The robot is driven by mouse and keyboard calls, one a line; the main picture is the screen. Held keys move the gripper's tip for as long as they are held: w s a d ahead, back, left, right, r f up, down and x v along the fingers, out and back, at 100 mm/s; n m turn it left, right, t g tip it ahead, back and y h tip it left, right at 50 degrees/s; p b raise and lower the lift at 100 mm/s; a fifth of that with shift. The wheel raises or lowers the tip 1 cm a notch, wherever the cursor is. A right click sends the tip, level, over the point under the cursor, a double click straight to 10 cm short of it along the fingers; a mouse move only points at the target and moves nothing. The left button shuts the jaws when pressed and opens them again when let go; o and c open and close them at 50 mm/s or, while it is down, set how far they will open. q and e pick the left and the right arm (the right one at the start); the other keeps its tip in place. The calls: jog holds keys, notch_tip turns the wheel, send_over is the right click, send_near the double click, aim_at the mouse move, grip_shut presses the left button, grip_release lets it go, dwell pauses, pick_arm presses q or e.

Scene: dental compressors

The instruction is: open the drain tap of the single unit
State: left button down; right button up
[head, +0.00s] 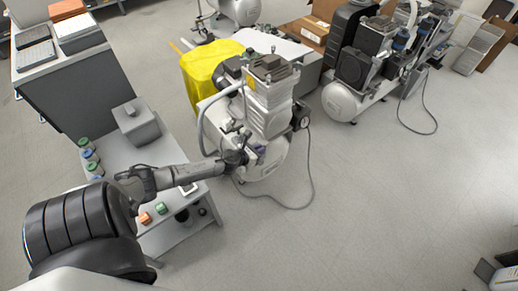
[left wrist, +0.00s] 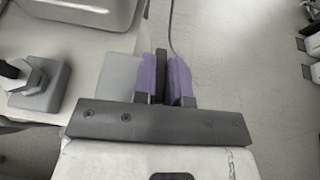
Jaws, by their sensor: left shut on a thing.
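The single unit (head: 268,105) is a white compressor with a grey finned head and a horizontal tank, in the middle of the head view. My left gripper (head: 236,157) reaches from the left to the front of its tank. In the left wrist view, my left gripper (left wrist: 163,80) has its two purple pads shut on a narrow dark piece (left wrist: 160,75). This piece appears to be the drain tap's handle, but the tap body and how far it is turned are hidden. A pale tank part (left wrist: 85,8) shows at upper left. My right gripper is not in view.
A grey bench (head: 115,155) with jars and a grey box stands at left. A yellow cover (head: 208,70) lies behind the single unit. Another compressor (head: 352,95) stands at right. A cable (head: 310,180) loops over the floor. The floor at lower right is largely free.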

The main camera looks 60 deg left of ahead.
pick_arm(q)
jog(key=n+y+p, duration=0.1)
jog(key=n+g+y+p, duration=0.1)
jog(key=y+p, duration=0.1)
jog(key=n+g+y+p, duration=0.1)
jog(key=n, duration=0.1)
jog(key=shift+w+d+r, duration=0.15)
jog(key=shift+d+r, duration=0.05)
jog(key=shift+d, duration=0.05)
jog(key=n+g+y+p, duration=0.2)
jog(key=n+y, duration=0.1)
jog(key=shift+w+d+f+n+g+y+p, duration=0.1)
jog(key=shift+n+g+y+p, duration=0.3)
jog(key=shift+n+g+y, duration=0.4)
jog(key=shift+w+n+g+y, duration=0.1)
jog(key=shift+n+g+y, duration=0.3)
jog(key=shift+n+g, duration=0.6)
jog(key=shift+f+n+g+y, duration=0.1)
jog(key=shift+n+g+y, duration=0.2)
jog(key=shift+n+g, duration=0.65)
jog(key=shift+w+f+n+g+y+b, duration=0.1)
jog(key=shift+n+g+y+b, duration=0.3)
jog(key=shift+n+g, duration=0.75)
jog(key=shift+n+g+b, duration=0.65)
jog(key=shift+n+g, duration=0.45)
jog(key=shift+g, duration=0.4)
